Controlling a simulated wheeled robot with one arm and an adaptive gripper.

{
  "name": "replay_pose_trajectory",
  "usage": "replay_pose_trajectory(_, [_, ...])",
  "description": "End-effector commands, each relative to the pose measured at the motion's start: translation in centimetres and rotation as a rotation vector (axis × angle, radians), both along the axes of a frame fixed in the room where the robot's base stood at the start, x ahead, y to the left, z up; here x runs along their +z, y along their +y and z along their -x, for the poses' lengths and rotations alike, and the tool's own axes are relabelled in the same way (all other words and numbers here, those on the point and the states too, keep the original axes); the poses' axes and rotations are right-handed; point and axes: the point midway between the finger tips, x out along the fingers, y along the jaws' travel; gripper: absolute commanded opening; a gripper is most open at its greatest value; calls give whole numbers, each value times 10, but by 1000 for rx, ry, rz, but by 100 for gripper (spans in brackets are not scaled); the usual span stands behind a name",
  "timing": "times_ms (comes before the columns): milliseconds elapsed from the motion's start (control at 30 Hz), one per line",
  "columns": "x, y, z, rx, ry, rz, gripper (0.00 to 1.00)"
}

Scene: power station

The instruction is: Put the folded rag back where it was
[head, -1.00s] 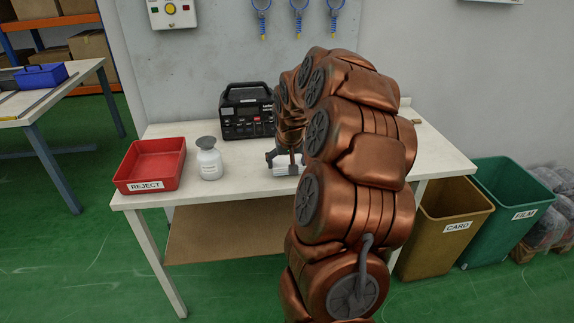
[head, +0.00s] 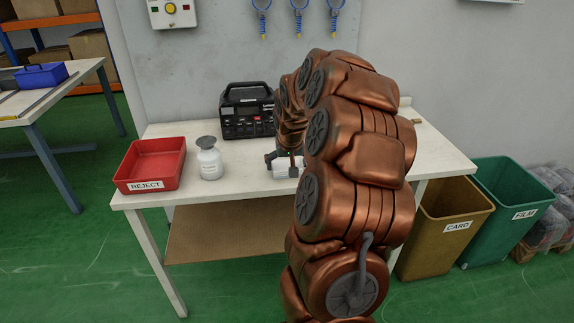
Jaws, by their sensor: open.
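A small white thing (head: 282,170), which looks like the folded rag, lies at the table's front part, partly hidden by my gripper and arm. My gripper (head: 281,161) is open and low over the tabletop, right at the white thing. I cannot tell whether the fingers touch it. The white table (head: 240,190) carries them both. My copper-coloured arm hides the table's right-hand part.
A red REJECT tray (head: 153,165) stands at the table's left end, with a white bottle with a grey top (head: 210,160) beside it. A black power station (head: 247,112) stands at the back. CARD (head: 445,220) and FILM (head: 512,205) bins stand on the floor at right.

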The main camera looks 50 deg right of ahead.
Motion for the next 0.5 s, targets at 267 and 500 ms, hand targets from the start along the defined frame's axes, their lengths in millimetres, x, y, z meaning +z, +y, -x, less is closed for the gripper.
replay_pose_trajectory(267, [41, 9, 12, 0, -5, 4, 100])
replay_pose_trajectory(500, [82, 19, 25, 1, -5, 4, 100])
